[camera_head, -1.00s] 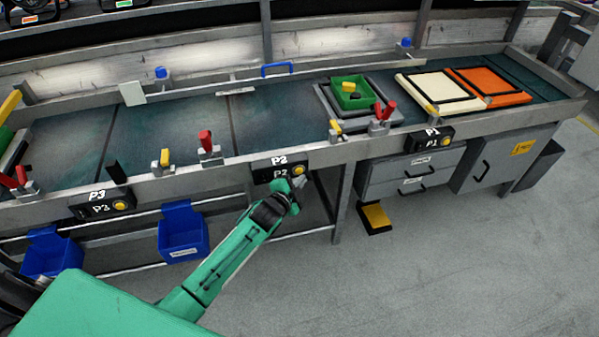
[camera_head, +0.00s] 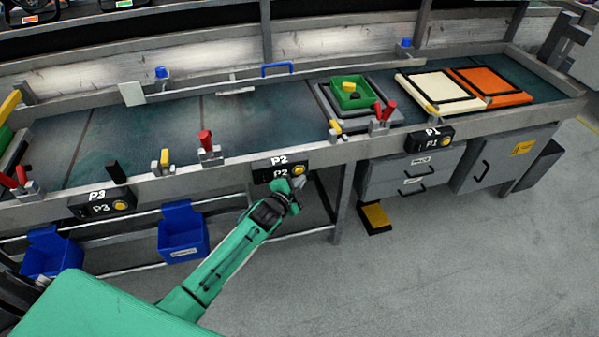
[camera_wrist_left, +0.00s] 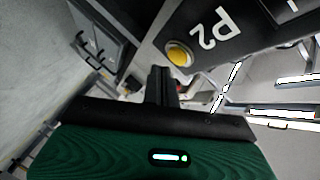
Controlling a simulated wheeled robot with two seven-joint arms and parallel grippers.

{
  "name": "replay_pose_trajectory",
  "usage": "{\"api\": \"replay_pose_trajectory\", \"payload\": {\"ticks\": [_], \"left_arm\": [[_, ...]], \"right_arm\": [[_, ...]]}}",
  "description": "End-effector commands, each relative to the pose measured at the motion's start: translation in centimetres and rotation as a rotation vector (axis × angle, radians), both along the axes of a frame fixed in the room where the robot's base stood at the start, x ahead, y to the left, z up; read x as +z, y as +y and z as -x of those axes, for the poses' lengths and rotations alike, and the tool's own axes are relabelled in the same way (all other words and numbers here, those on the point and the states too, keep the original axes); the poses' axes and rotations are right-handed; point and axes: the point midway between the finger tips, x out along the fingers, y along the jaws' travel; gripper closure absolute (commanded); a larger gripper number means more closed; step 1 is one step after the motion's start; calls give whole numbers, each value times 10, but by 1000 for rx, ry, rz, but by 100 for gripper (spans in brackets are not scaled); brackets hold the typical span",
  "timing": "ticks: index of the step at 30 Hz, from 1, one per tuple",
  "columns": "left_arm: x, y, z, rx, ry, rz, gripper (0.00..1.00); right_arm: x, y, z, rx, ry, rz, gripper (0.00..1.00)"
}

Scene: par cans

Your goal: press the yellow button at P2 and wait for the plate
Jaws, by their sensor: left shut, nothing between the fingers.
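The yellow button (camera_head: 299,170) is on the black P2 box (camera_head: 272,174) on the conveyor's front rail. It also shows in the left wrist view (camera_wrist_left: 179,53), uncovered, on the box marked P2. My left gripper (camera_head: 297,183) is shut and empty, with its fingertips just below the button. In the left wrist view the shut fingers (camera_wrist_left: 162,72) are beside the button; I cannot tell whether they touch it. A grey plate (camera_head: 326,104) carrying a green bin (camera_head: 352,94) is on the belt to the right of P2. My right gripper is not in view.
The belt (camera_head: 150,135) behind P2 is bare. Red posts (camera_head: 206,141) stand on the rail near P2. The P1 box (camera_head: 431,140) is to the right, the P3 box (camera_head: 103,207) to the left. Blue bins (camera_head: 183,238) hang below. A yellow pedal (camera_head: 376,216) is on the floor.

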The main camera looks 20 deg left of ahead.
Motion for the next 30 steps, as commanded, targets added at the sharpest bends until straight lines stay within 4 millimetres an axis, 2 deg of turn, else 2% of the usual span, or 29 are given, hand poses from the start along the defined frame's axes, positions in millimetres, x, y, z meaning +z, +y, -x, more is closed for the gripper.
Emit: {"api": "replay_pose_trajectory", "payload": {"ticks": [30], "left_arm": [[0, 5, -7, 0, 0, 0, 100]], "right_arm": [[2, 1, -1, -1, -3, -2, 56]]}}
